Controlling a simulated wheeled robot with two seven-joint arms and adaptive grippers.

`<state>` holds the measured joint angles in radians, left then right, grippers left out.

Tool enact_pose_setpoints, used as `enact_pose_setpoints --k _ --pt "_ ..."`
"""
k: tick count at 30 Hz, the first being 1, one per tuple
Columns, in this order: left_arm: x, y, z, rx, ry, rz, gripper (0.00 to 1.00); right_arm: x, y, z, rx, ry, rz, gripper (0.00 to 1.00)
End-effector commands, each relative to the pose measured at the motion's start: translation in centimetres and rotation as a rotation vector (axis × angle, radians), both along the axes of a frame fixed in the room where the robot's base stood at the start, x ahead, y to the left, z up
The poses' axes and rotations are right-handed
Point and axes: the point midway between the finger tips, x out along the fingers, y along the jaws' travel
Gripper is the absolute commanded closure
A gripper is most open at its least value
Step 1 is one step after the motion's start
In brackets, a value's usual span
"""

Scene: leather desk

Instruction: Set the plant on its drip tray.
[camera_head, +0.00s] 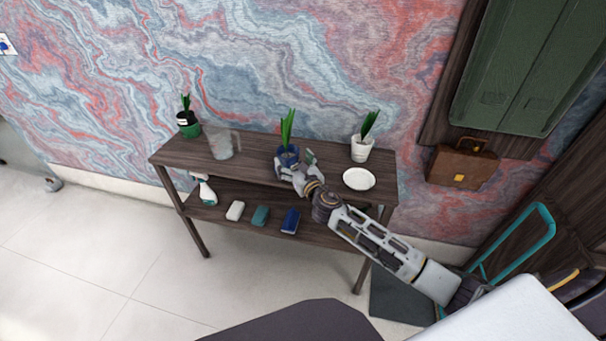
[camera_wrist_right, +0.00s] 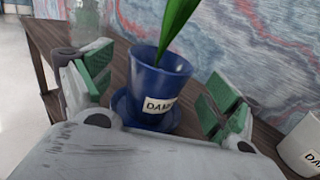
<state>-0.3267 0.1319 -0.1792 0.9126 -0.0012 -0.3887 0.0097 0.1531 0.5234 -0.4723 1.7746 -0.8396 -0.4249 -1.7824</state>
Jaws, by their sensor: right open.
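A blue pot (camera_head: 288,157) with tall green leaves stands on the wooden table's top, near the middle. In the right wrist view the blue pot (camera_wrist_right: 154,85) carries a white label reading "DAM", partly cut off. A blue drip tray (camera_wrist_right: 121,107) shows around the pot's base, and the pot looks upright on it. My right gripper (camera_head: 299,165) is at the pot; in the right wrist view its open green-padded fingers (camera_wrist_right: 160,95) lie either side of the pot, with gaps showing. A white, empty drip tray (camera_head: 358,179) lies to the right. My left gripper is out of view.
A white pot with a plant (camera_head: 361,152) stands behind the white tray. A green potted plant (camera_head: 188,124) and a clear glass container (camera_head: 221,146) stand at the left. The lower shelf (camera_head: 260,226) holds a spray bottle (camera_head: 206,192) and several small blocks.

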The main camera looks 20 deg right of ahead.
Motion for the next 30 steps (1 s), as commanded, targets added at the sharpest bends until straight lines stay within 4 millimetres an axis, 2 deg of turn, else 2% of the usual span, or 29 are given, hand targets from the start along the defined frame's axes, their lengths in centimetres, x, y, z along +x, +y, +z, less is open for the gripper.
enact_pose_setpoints --k 18,30 --pt "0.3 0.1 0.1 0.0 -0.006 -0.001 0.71 -5.7 -0.6 0.0 -0.001 0.001 0.0 0.1" --pt "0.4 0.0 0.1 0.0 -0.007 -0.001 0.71 -7.4 -0.7 0.0 -0.001 -0.001 0.0 0.1"
